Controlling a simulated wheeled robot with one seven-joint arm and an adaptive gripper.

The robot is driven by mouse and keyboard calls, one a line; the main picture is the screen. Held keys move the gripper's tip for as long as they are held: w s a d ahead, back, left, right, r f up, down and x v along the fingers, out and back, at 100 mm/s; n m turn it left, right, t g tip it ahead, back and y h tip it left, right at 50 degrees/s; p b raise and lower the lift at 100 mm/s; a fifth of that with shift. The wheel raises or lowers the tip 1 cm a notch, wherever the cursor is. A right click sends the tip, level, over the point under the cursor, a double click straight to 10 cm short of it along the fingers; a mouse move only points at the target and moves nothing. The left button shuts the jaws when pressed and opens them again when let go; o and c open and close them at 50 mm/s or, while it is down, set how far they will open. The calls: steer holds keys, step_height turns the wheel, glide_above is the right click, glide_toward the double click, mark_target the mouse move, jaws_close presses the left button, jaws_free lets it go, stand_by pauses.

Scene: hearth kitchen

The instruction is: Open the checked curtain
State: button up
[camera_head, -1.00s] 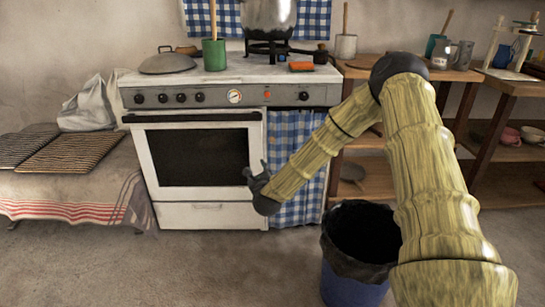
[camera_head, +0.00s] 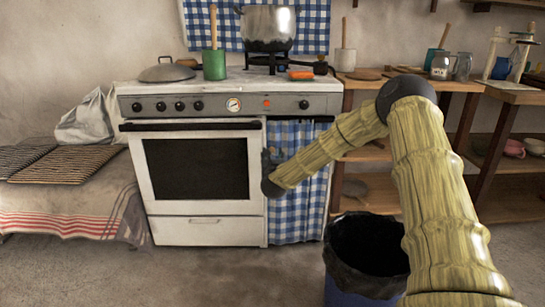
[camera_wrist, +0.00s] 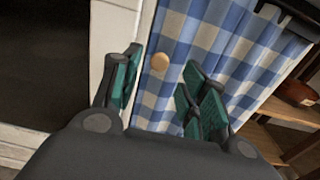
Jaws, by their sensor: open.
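The blue-and-white checked curtain (camera_head: 301,208) hangs closed below the right end of the stove's control panel, beside the oven. It also fills the middle of the wrist view (camera_wrist: 225,45), where a round wooden knob or ring (camera_wrist: 160,62) shows near its left edge. My gripper (camera_head: 274,157) is in front of the curtain's left edge, next to the oven door. In the wrist view my gripper (camera_wrist: 158,92) is open, with its two teal finger pads apart and the round wooden piece between and beyond them. I cannot tell whether the fingers touch the cloth.
The white oven (camera_head: 203,222) stands directly left of the curtain. A black-lined blue bin (camera_head: 352,290) stands on the floor at the front right. Wooden shelves (camera_head: 375,192) are to the right. A pot (camera_head: 268,24) stands on the stove top.

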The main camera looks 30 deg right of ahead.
mark_target(272, 151)
steer(key=shift+b+x, duration=0.35)
steer(key=shift+x, duration=1.3)
jaws_close()
